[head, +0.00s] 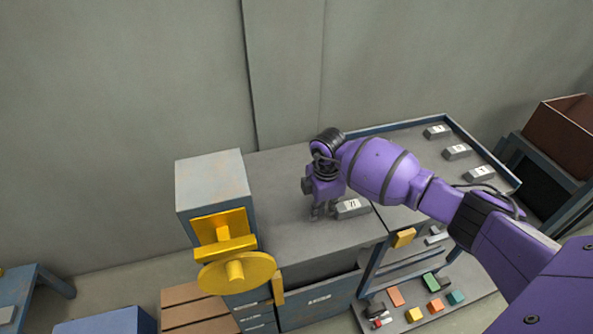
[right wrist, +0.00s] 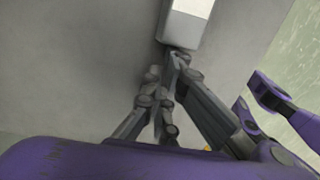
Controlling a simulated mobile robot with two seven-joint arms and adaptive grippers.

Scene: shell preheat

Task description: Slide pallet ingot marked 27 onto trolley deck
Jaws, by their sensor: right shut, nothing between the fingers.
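A grey ingot with a white number label (head: 351,208) lies on the grey top, at its right side near the seam with a blue-rimmed deck (head: 398,147). The label is too small to read surely. My right gripper (head: 317,213) is shut and empty, fingers pointing down just left of the ingot. In the right wrist view the ingot (right wrist: 186,27) lies just beyond the closed fingertips (right wrist: 177,55), touching or nearly touching them. Three more labelled ingots (head: 437,132), (head: 457,152), (head: 480,173) lie in a row on the deck's right part. My left gripper is not in view.
A grey box machine with a yellow handwheel (head: 236,270) stands left of the grey top (head: 270,190). A lower shelf (head: 455,310) holds several coloured blocks. A brown bin (head: 565,125) stands at the far right. The grey top left of my gripper is clear.

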